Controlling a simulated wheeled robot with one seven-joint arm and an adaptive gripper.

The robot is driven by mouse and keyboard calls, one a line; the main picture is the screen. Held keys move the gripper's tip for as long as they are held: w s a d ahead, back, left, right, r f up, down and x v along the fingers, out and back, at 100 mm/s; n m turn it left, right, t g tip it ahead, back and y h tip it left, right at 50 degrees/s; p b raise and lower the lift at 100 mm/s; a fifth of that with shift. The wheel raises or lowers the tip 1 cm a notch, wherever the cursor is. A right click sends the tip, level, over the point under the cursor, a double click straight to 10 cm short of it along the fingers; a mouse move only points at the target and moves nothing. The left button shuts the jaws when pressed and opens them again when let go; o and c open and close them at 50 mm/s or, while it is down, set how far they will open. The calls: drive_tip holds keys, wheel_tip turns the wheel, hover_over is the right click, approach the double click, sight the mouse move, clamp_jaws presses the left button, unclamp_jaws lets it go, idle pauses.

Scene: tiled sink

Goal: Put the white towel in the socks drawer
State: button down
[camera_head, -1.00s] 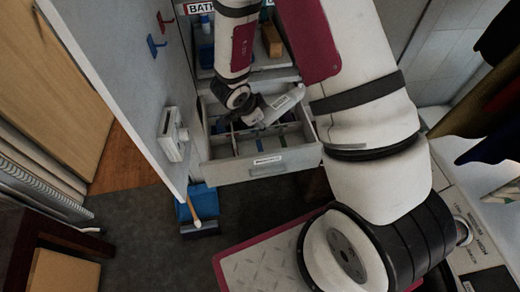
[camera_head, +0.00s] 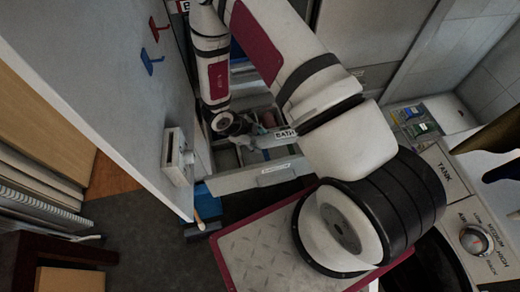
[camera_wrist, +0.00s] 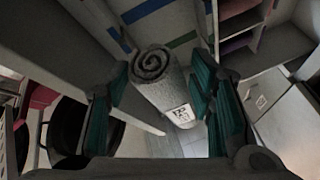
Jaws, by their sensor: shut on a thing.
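The white towel (camera_wrist: 152,82) is a tight roll with a small printed tag, held between the two teal-padded fingers of my gripper (camera_wrist: 158,95) in the wrist view. Its spiral end faces up in that picture. In the head view my gripper (camera_head: 240,136) is over an open drawer (camera_head: 265,179), and a white piece beside it, lettered "BATH", looks like the towel. The drawer's front label is too small to read. My arm hides part of the drawer. I cannot tell whether the towel touches anything inside it.
A pale panel with red and blue hooks (camera_head: 150,60) and a small box (camera_head: 178,157) stands left of the drawer. A blue dustpan (camera_head: 201,205) is on the dark floor below. A control panel with a knob (camera_head: 475,239) and a tray of packets (camera_head: 420,125) are at right.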

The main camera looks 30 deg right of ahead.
wheel_tip(320, 180, down, 8)
drive_tip(key=p, duration=0.1)
drive_tip(key=shift+r, duration=0.2)
drive_tip(key=shift+f, duration=0.3)
drive_tip(key=shift+f, duration=0.3)
drive_tip(key=c, duration=0.7)
unclamp_jaws()
